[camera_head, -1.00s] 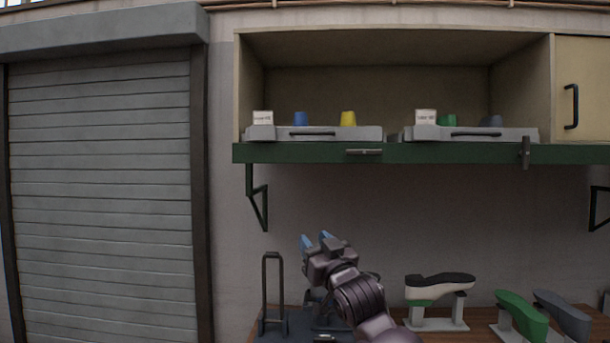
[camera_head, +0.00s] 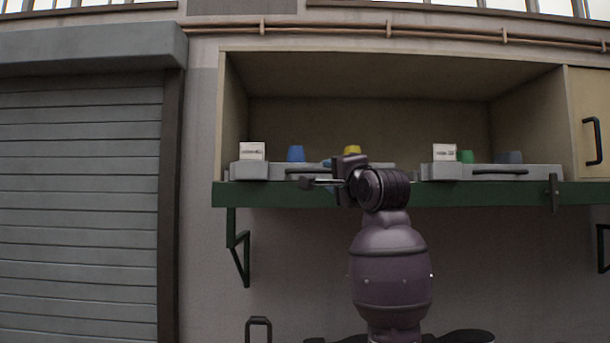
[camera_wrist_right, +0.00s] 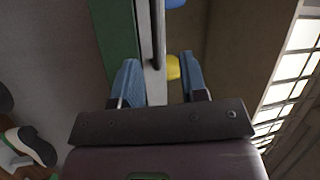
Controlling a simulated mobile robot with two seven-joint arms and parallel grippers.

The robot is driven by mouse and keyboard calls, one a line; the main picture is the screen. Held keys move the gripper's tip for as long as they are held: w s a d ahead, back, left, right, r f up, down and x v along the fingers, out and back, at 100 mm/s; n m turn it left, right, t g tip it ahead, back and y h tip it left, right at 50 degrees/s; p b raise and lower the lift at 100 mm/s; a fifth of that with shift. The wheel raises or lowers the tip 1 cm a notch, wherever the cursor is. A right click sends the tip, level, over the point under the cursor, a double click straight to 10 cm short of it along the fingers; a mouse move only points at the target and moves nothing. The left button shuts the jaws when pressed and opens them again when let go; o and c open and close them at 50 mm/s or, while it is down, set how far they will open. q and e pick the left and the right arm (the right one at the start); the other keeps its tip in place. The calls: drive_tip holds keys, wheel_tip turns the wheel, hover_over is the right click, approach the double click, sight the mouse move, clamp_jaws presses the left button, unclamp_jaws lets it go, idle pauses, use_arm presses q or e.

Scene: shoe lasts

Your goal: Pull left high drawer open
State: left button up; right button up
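The left high drawer (camera_head: 248,172) is a shallow grey tray on the left part of the shelf, with a dark bar handle (camera_head: 305,171) on its front. My right gripper (camera_head: 328,176) is raised in front of the drawer's right half, hiding part of it. In the right wrist view, its two blue fingers (camera_wrist_right: 159,74) are spread apart and empty. The grey drawer front (camera_wrist_right: 153,92) and the dark handle (camera_wrist_right: 158,35) show between and beyond the fingers. Whether a finger touches the drawer cannot be told. My left gripper is not in view.
A white label block (camera_head: 252,151), a blue piece (camera_head: 296,154) and a yellow piece (camera_head: 352,150) show at the left drawer. A second grey drawer (camera_head: 545,172) sits at right. The green shelf edge (camera_head: 270,195) runs just below, with a latch (camera_head: 553,190) at right.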

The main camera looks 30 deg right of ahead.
sight(315, 171)
drive_tip(key=shift+m, duration=0.8)
drive_tip(key=p+x, duration=0.1)
drive_tip(key=x, duration=0.3)
drive_tip(key=p+x, duration=0.2)
drive_tip(key=x, duration=0.2)
drive_tip(key=shift+w+f, duration=0.15)
drive_tip(key=shift+w, duration=0.3)
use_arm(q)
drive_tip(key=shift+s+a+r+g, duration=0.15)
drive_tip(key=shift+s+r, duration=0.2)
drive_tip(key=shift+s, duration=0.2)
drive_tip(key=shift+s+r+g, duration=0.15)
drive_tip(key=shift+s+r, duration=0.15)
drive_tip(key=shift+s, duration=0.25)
use_arm(e)
drive_tip(key=shift+w+d, duration=0.1)
drive_tip(key=shift+w, duration=0.5)
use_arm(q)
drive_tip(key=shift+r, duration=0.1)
use_arm(e)
clamp_jaws()
